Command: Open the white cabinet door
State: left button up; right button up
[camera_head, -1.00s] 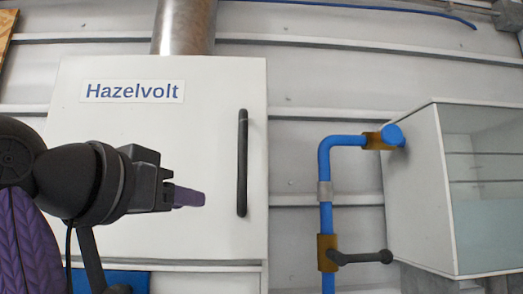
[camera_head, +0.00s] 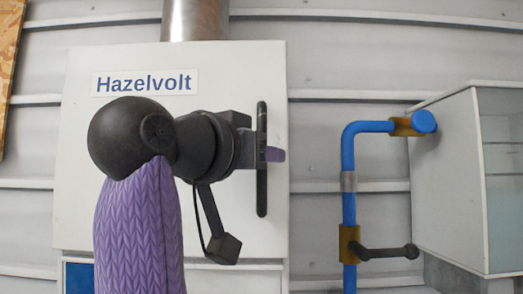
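The white cabinet door (camera_head: 85,190) carries a "Hazelvolt" label and looks shut. Its long black vertical handle (camera_head: 262,185) is near the door's right edge. My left gripper (camera_head: 272,154) is at the handle's middle height, with a purple fingertip showing just right of the bar. The bar crosses in front of part of the gripper, so the fingers seem to be around or behind it. I cannot tell whether they are closed on it. My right gripper is not in view.
A blue pipe (camera_head: 348,150) with brass fittings and a black lever (camera_head: 388,252) runs to the right of the cabinet. A white, glass-fronted box (camera_head: 448,185) stands at the far right. A metal duct (camera_head: 194,18) rises from the cabinet top.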

pick_arm(q)
grip_shut()
dwell(1.3)
